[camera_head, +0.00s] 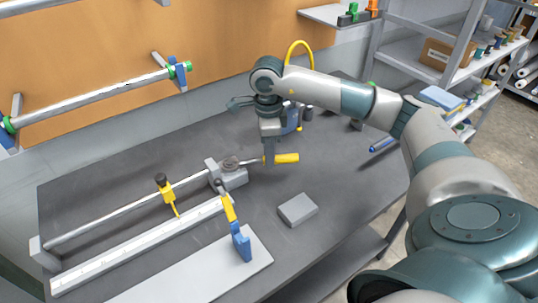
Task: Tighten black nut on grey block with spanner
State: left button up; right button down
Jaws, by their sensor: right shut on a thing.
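The grey block (234,178) sits on the dark bench at the end of a metal rail. A dark round nut (230,162) is on top of it. The spanner (287,158) has a yellow handle and a thin metal shank reaching left to the nut. Whether its jaw is seated around the nut is too small to tell. My right gripper (269,159) points down, to the right of the block, shut on the spanner at the left end of the handle. Its fingers cover part of the spanner. My left gripper is not in view.
A yellow-and-black clamp (165,189) stands on the rail. A blue-and-yellow tool (239,238) stands at the front on a white plate (190,275). A loose grey slab (298,210) lies right of it. A blue pen-like object (382,144) lies at the right. The bench front right is clear.

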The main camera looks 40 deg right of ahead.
jog(key=shift+r, duration=0.15)
jog(key=shift+r+p, duration=1.15)
jog(key=shift+r, duration=1.25)
jog(key=shift+s+f, duration=0.1)
jog(key=shift+s, duration=0.05)
